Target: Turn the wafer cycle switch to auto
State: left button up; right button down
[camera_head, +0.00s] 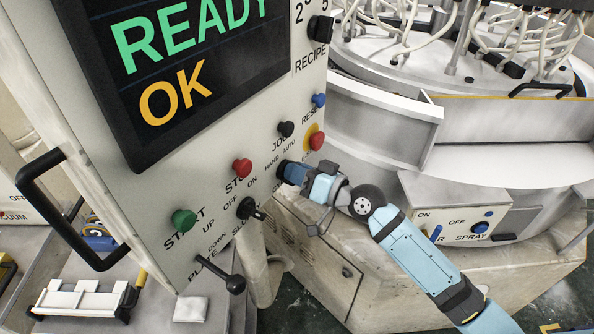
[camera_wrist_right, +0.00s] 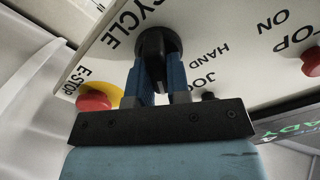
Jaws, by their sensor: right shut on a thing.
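The wafer cycle switch is a black knob on a round black base, on the white control panel (camera_head: 150,225). In the right wrist view the knob (camera_wrist_right: 153,45) stands between the two blue fingers of my right gripper (camera_wrist_right: 158,75), which is shut on it. The CYCLE label is beside the base and HAND shows to the right; the AUTO label is hidden there. In the head view my right gripper (camera_head: 284,172) reaches the panel's right edge from the lower right and covers most of the switch, below the HAND and AUTO labels. I cannot tell exactly where the knob points. My left gripper is out of view.
Close to the gripper are the red emergency stop (camera_head: 316,140) on yellow, a black jog button (camera_head: 286,129), a blue reset button (camera_head: 319,100) and the red stop button (camera_head: 242,168). The slurry switch (camera_head: 249,208) and plate lever (camera_head: 234,283) stick out lower down.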

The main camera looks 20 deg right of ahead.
jog(key=c, duration=1.1)
grip_release()
jog(key=b+v, duration=0.4)
jog(key=v, duration=1)
jog(key=shift+r, duration=0.1)
jog(key=shift+w, duration=0.1)
